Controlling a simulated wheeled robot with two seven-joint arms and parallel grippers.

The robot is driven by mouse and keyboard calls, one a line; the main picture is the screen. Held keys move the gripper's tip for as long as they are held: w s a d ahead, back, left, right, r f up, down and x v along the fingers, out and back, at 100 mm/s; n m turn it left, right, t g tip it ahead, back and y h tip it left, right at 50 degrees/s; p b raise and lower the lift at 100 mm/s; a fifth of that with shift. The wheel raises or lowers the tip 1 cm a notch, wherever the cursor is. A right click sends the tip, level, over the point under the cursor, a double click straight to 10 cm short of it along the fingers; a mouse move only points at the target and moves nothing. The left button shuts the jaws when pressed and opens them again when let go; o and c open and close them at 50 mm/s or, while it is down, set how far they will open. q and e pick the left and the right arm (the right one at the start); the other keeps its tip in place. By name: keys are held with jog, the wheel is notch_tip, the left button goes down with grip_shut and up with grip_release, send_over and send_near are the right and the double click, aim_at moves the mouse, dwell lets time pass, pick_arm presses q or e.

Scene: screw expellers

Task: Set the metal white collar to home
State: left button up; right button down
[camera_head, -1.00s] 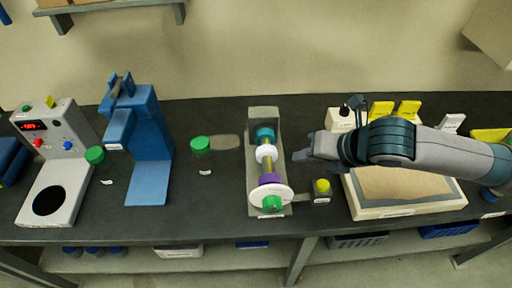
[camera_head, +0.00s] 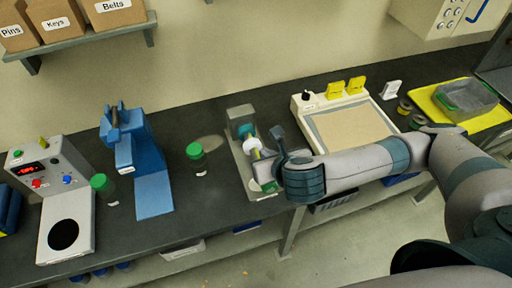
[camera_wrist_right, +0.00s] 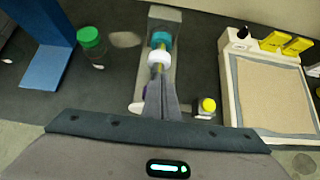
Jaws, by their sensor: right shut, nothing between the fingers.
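The screw expeller is a grey stand (camera_head: 240,113) with a yellow-gold shaft. The white collar (camera_head: 250,143) sits around the shaft, just in front of a teal part (camera_head: 245,130). In the right wrist view the white collar (camera_wrist_right: 158,57) also shows, in front of the teal part (camera_wrist_right: 160,40). My right gripper (camera_wrist_right: 162,75) is shut and empty, its fingertips at the near side of the collar; I cannot tell whether they touch it. My left gripper is out of view.
A green-lidded jar (camera_head: 197,160) and a blue press (camera_head: 140,150) stand left of the expeller. A sand tray (camera_head: 345,125) lies further right, partly behind my right arm.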

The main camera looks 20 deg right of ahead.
jog(key=shift+w+a, duration=0.15)
jog(key=shift+w+f, duration=0.2)
jog(key=p, duration=0.3)
send_near(253, 146)
jog(key=x, duration=0.3)
jog(key=shift+w+f, duration=0.25)
jog(key=shift+w, duration=0.05)
jog(key=shift+x, duration=0.95)
jog(key=w, duration=0.4)
jog(key=shift+w, duration=0.1)
jog(key=shift+r, duration=0.1)
